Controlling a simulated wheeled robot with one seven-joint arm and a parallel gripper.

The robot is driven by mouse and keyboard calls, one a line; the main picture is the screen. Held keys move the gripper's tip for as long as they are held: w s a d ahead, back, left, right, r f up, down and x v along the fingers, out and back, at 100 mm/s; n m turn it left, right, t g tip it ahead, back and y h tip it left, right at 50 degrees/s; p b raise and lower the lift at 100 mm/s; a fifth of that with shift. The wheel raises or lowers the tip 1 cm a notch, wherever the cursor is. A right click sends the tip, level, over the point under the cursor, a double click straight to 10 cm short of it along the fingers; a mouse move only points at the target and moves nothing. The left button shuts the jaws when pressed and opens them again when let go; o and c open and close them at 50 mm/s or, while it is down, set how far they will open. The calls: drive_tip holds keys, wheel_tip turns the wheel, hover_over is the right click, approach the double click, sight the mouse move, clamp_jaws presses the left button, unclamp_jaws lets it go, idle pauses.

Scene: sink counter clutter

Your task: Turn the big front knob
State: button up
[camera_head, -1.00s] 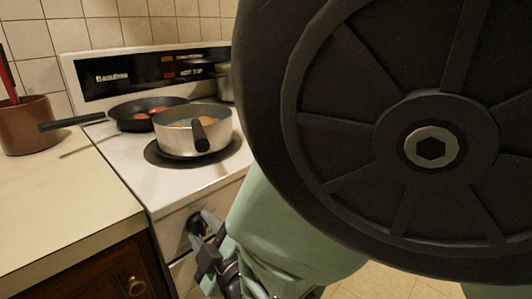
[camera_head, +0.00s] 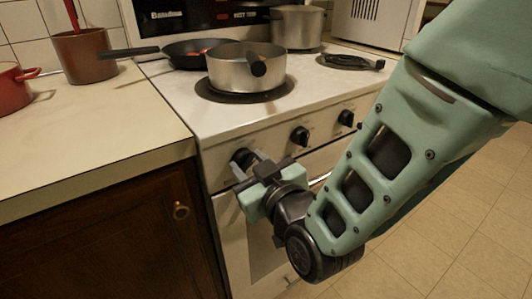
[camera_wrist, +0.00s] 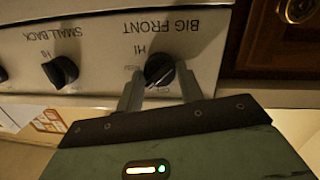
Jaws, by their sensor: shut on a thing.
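The big front knob is a round black knob (camera_head: 242,157) at the left end of the stove's front panel. In the wrist view the knob (camera_wrist: 158,69) sits under an upside-down "BIG FRONT" label, with a light mark on its grip. My gripper (camera_head: 250,168) reaches it from the front, and its fingers hide part of the knob in the head view. In the wrist view my gripper (camera_wrist: 160,84) has one grey finger on each side of the knob and is shut on it.
The small back knob (camera_wrist: 60,71) is beside it. Further knobs, such as one black knob (camera_head: 299,136), continue along the panel. A saucepan (camera_head: 232,76), a frying pan (camera_head: 182,56) and a pot (camera_head: 297,18) stand on the stove. A wooden cabinet (camera_head: 110,235) adjoins at left.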

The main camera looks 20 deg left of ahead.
drive_tip(key=shift+f+m, duration=0.1)
drive_tip(key=shift+m, duration=0.2)
idle(0.4)
drive_tip(key=o, duration=1)
drive_tip(key=shift+d, duration=0.1)
